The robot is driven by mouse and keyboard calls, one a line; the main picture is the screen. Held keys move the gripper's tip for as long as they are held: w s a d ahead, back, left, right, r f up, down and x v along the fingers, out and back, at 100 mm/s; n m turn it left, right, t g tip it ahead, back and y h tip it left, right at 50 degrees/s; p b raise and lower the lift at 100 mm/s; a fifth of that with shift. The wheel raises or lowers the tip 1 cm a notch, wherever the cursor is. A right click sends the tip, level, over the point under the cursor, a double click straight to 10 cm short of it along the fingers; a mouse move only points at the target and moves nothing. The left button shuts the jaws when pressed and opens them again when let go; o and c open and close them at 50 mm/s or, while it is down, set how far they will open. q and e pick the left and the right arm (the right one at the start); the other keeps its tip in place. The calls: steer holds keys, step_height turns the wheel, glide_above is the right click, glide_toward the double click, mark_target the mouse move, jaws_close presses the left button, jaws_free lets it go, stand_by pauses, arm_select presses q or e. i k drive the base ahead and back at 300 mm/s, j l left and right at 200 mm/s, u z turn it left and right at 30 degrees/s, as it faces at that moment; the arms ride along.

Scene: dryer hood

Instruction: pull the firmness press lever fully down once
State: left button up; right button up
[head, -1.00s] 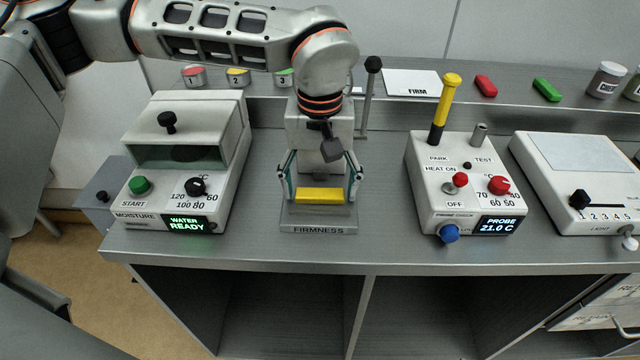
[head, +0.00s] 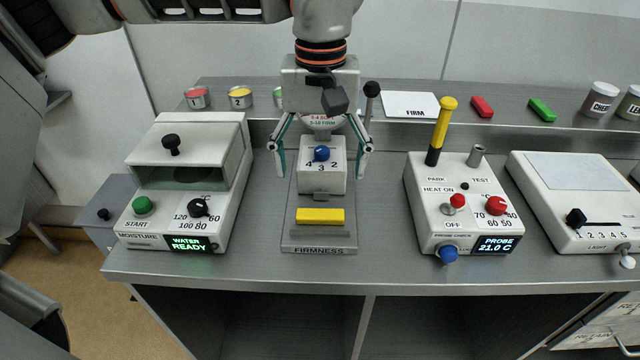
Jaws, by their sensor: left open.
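The firmness press (head: 319,238) stands at the middle of the bench, with a yellow block (head: 320,216) on its base and a white box with a blue knob (head: 322,153) behind the block. The press lever has a black ball knob (head: 372,89) and stands upright on the right side of the press. Its lower shaft is mostly hidden behind my gripper. My left gripper (head: 321,172) points down with its fingers spread wide, one on each side of the white box. It is empty, and its right finger is just left of and below the lever knob. My right gripper is out of view.
The moisture tester (head: 140,240) stands to the left and the probe unit (head: 420,230) with its yellow-handled probe (head: 442,125) to the right. A light box (head: 570,165) is further right. A raised shelf behind holds a FIRM card (head: 409,103), cans and small blocks.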

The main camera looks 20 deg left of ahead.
mark_target(371, 89)
steer(key=k, duration=1)
